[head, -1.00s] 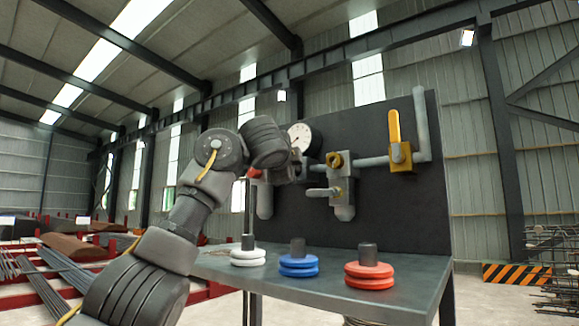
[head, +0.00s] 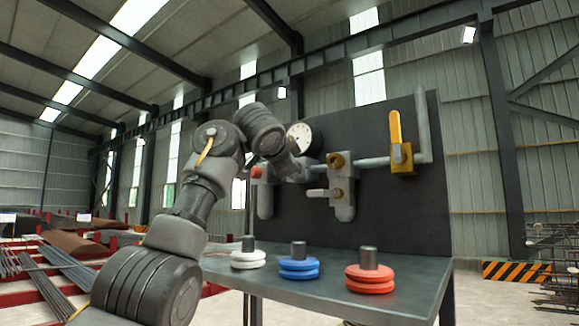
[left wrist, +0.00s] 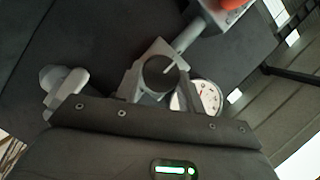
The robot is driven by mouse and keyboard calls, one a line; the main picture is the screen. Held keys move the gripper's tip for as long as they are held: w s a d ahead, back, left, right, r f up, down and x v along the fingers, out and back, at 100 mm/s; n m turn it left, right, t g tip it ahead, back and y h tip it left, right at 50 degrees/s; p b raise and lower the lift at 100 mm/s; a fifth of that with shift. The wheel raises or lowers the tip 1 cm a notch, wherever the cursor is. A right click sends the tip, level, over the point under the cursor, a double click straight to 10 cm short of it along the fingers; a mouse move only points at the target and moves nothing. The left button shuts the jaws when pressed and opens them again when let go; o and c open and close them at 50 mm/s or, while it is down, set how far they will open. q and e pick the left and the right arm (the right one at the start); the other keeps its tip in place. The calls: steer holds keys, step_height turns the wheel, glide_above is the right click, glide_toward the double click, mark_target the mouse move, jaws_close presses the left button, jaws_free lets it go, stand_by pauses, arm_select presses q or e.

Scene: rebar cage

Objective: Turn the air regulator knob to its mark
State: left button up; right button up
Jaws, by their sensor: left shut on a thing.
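The air regulator knob (left wrist: 160,74) shows in the left wrist view as a dark round disc with a pale line on it, set against a grey body. My left gripper (left wrist: 156,84) is shut on it, with its fingers at the knob's sides. In the head view my left gripper (head: 292,168) is at the panel, just below the white gauge, and it hides the knob. The gauge (head: 301,137) is partly covered by my arm; it also shows beside the knob in the left wrist view (left wrist: 208,97). I cannot make out the target mark. My right gripper is not in view.
The dark panel (head: 400,215) carries a red knob (head: 257,172), a brass-knobbed valve (head: 342,195) and a yellow lever (head: 396,130). On the bench (head: 330,300) stand white (head: 248,258), blue (head: 299,267) and red (head: 369,278) discs on posts.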

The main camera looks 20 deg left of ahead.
arm_select(q)
steer(key=shift+f, duration=0.15)
steer(key=o, duration=1)
steer(key=shift+c, duration=0.2)
steer(key=s+r+b, duration=0.2)
steer(key=s+b, duration=0.5)
steer(key=s, duration=0.3)
steer(key=shift+s+a, duration=0.25)
steer(key=shift+a, duration=0.1)
